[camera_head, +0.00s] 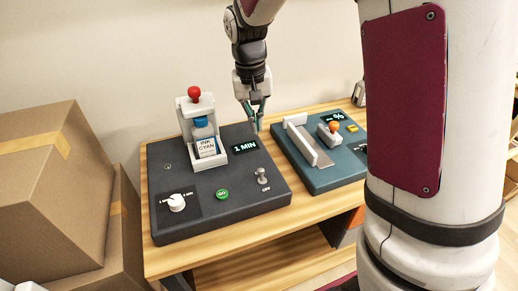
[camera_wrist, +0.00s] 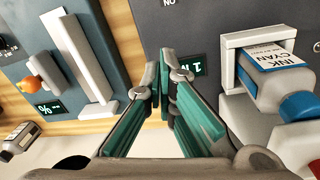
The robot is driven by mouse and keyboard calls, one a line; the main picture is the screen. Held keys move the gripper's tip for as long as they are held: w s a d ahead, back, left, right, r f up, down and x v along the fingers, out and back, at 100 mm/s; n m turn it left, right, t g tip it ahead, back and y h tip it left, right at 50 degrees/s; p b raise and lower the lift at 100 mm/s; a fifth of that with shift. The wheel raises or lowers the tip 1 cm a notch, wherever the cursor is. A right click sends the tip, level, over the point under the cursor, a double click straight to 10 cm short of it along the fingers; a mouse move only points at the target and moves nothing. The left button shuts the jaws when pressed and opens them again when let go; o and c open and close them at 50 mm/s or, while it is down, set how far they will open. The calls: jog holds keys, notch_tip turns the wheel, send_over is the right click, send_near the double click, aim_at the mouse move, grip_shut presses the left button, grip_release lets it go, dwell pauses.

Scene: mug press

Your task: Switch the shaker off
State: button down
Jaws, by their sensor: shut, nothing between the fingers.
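The shaker is a dark grey console (camera_head: 235,205) on the wooden table. A grey toggle switch (camera_head: 262,176) stands on its front right, with an OFF label just in front of it; which way its lever leans is hard to tell. A lit display (camera_head: 246,145) reads "1 MIN". A white holder (camera_head: 188,119) with a red knob holds an ink cyan bottle (camera_head: 206,144), also seen in the wrist view (camera_wrist: 275,80). My gripper (camera_head: 256,118) is shut and empty, above the console's back right edge, behind and apart from the switch. In the wrist view its fingertips (camera_wrist: 165,78) meet; the switch is out of frame.
A green GO button (camera_head: 222,194) and a white dial (camera_head: 176,202) are left of the switch. A teal device (camera_head: 335,172) with a white upright bar, an orange knob and a % display stands to the right. Cardboard boxes (camera_head: 50,185) are stacked at the left.

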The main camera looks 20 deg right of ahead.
aim_at(260, 158)
jog(key=f, duration=0.6)
jog(key=d+f, duration=0.1)
jog(key=f, duration=0.3)
jog(key=shift+b, duration=0.35)
jog(key=shift+s+a+r, duration=0.2)
jog(key=shift+s+r, duration=0.1)
jog(key=shift+s, duration=0.3)
jog(key=shift+s+a+r, duration=0.15)
jog(key=shift+s+r, duration=0.1)
jog(key=shift+s, duration=0.3)
jog(key=shift+s+a+r+p, duration=0.1)
jog(key=shift+s+p, duration=0.05)
jog(key=shift+s, duration=0.2)
jog(key=shift+s+a+r+p, duration=0.1)
jog(key=shift+s+p, duration=0.05)
jog(key=shift+s, duration=0.2)
jog(key=shift+w, duration=0.1)
